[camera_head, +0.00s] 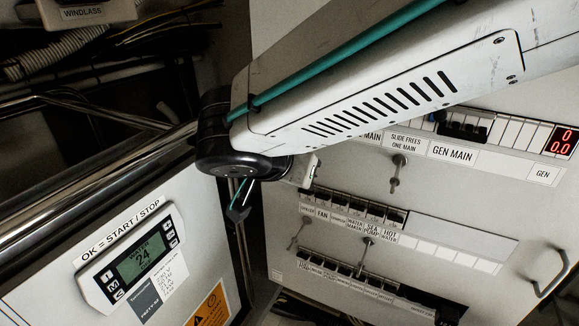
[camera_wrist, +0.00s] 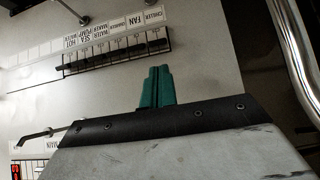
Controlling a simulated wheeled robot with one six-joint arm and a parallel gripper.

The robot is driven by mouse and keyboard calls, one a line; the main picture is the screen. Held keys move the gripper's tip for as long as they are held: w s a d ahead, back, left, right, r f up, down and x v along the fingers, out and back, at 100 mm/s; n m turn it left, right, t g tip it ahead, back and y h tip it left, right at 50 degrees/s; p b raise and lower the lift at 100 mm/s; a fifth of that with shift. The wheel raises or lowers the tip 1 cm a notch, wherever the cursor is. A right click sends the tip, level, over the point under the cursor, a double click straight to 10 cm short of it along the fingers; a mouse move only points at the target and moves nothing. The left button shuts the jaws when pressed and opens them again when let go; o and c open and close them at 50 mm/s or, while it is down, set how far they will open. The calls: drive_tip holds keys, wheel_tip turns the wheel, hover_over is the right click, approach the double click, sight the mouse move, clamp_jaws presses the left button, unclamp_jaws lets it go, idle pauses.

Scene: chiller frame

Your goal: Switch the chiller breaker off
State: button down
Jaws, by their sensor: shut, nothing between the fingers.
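The chiller breaker (camera_wrist: 156,42) is a small dark switch at the right end of a breaker row in the wrist view, by the upside-down CHILLER label (camera_wrist: 154,15). Its lever position is too small to tell. My gripper (camera_wrist: 159,68) shows as two green fingers, shut together and empty. Their tips appear just below the chiller breaker in the wrist view; I cannot tell whether they touch the panel. In the head view the CHILLER label (camera_head: 307,209) is at the left end of the middle row, and my arm hides my fingers.
The FAN label (camera_head: 323,214) and several other breakers sit close beside it. Pin-like handles (camera_head: 369,243) stick out from the panel. A second breaker row (camera_head: 345,272) lies below.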

sight(305, 192)
drive_tip(key=shift+x, duration=2.75)
drive_tip(key=shift+a, duration=0.15)
